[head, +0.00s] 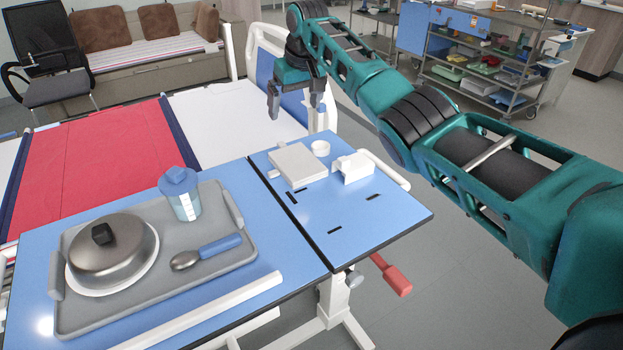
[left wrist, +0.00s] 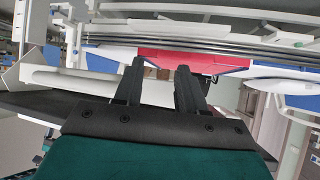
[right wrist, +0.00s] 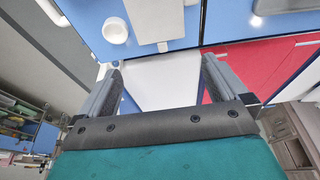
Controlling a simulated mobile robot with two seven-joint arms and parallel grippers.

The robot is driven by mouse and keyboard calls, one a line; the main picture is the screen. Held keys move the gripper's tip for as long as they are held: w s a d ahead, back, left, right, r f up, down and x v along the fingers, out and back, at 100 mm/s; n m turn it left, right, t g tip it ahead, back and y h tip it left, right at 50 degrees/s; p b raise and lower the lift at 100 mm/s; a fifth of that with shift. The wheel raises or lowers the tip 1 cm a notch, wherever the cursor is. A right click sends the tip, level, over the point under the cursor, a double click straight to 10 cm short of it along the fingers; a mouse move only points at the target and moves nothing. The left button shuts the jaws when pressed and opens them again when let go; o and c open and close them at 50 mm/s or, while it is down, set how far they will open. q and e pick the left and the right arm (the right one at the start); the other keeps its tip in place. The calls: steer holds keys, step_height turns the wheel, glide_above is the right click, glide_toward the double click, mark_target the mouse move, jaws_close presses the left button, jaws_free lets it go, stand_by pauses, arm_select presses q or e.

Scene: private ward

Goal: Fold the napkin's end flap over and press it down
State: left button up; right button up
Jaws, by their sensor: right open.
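The white napkin (head: 297,163) lies as a flat square on the blue right-hand section of the overbed table. My right gripper (head: 295,103) is open and empty, above and beyond the table's far edge, apart from the napkin. Its spread fingers also show in the right wrist view (right wrist: 160,70). My left gripper (left wrist: 158,72) has its fingers apart with nothing between them; it is outside the head view.
A small white cup (head: 320,148) and a white holder (head: 352,167) stand close beside the napkin. A grey tray (head: 240,262) with a metal dome (head: 112,252), a lidded cup (head: 181,195) and a spoon (head: 207,251) fills the left section. A bed with a red cover (head: 100,150) lies behind.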

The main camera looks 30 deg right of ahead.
step_height(320, 180, up, 8)
stand_by(0.7)
stand_by(0.4)
